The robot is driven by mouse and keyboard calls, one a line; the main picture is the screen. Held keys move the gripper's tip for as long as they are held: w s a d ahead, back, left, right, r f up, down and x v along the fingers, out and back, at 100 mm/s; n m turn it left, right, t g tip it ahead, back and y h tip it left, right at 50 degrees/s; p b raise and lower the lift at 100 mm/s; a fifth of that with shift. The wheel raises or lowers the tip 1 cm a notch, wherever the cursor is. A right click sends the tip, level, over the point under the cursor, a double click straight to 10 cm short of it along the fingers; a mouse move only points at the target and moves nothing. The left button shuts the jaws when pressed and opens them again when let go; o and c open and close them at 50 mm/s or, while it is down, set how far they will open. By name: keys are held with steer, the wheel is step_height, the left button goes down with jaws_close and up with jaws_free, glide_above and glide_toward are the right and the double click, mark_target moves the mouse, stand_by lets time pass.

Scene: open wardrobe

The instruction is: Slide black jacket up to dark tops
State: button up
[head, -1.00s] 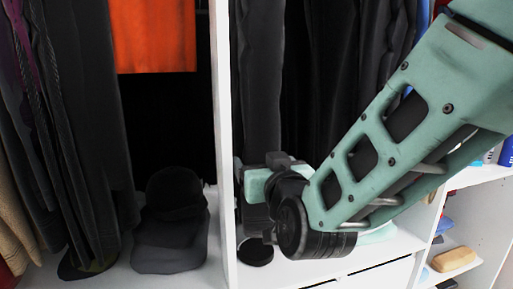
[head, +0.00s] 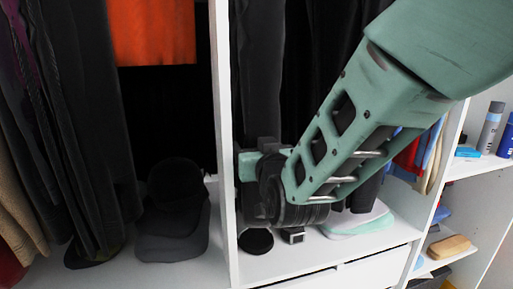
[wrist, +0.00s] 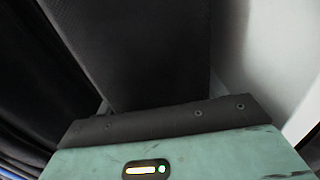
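A black garment that looks like the black jacket (head: 262,75) hangs just right of the white upright panel in the head view. More dark garments, likely the dark tops (head: 325,65), hang to its right, partly behind my arm. My gripper (head: 258,180) is low at the black garment's hem, close to the panel. In the wrist view, a dark textured surface (wrist: 140,50), probably the black garment, hangs directly before the gripper's green body. The fingers are hidden, so I cannot tell whether they hold cloth.
The white upright panel (head: 224,140) stands close left of my gripper. Left of it hang dark clothes and an orange garment (head: 153,32), above a black cap (head: 174,190). A pale folded stack (head: 355,220) lies on the right compartment's floor. Shelves with small items stand farther right.

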steer(key=w+d+b, duration=0.3)
steer(key=d+b, duration=0.1)
steer(key=d, duration=0.6)
steer(key=shift+b, duration=0.35)
steer(key=o, duration=1.6)
steer(key=shift+o, duration=0.2)
steer(key=shift+s, duration=0.2)
